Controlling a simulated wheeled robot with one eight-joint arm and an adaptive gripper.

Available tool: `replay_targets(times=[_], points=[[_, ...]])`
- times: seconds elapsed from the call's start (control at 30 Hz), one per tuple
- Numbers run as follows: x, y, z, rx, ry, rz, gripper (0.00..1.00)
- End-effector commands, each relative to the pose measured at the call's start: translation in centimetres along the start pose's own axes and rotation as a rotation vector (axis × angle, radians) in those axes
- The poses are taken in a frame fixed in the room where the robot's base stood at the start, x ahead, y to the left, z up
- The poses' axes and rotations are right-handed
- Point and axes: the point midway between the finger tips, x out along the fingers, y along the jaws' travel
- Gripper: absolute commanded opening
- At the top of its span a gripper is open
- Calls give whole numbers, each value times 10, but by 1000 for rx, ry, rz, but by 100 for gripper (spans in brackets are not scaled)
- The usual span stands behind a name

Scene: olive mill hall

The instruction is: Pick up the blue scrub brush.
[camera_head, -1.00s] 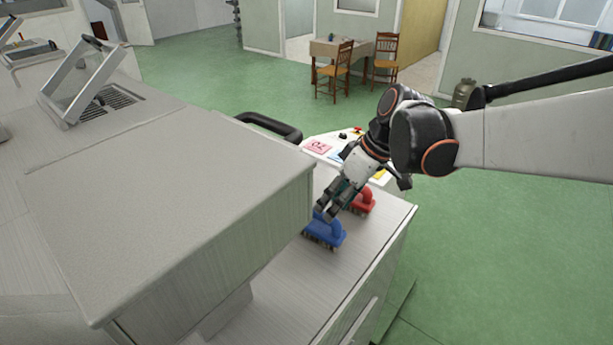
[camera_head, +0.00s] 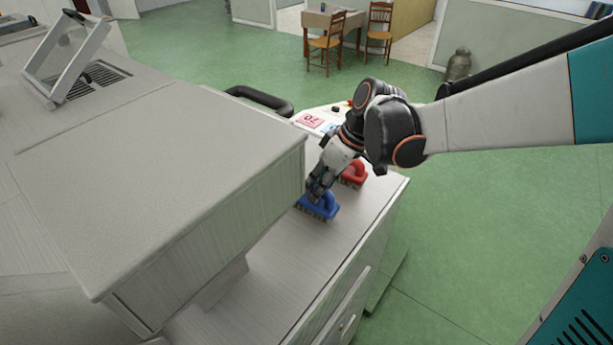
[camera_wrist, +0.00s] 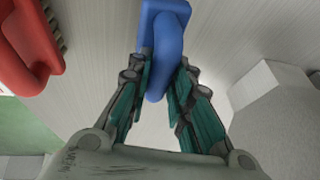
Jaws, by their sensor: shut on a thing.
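The blue scrub brush (camera_head: 319,207) rests bristles down on the light counter (camera_head: 300,262), and its arched handle faces up. In the wrist view the blue scrub brush (camera_wrist: 168,48) has its handle between the two teal-padded fingers. My gripper (camera_head: 318,192) is at the brush from above, shut on the handle; it also shows in the wrist view (camera_wrist: 160,90). The bristles look to be on or very near the counter; I cannot tell if there is a gap.
A red brush (camera_head: 354,173) stands just behind the blue one; it is at the left in the wrist view (camera_wrist: 28,45). A large grey box-like housing (camera_head: 200,190) stands close on the left. Open green floor (camera_head: 490,230) lies to the right.

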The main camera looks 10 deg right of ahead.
Motion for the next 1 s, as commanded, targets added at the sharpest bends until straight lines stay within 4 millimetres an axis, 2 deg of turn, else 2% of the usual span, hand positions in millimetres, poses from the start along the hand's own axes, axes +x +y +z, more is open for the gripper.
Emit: replay_targets(times=[0.27,0.47,0.67,1.0], points=[[-2,-1,-1,-1,0,0,0],[-15,-6,-5,-2,0,-1,0],[-45,-14,-19,-6,-1,-3,0],[-117,-27,-48,-2,0,-1,0]])
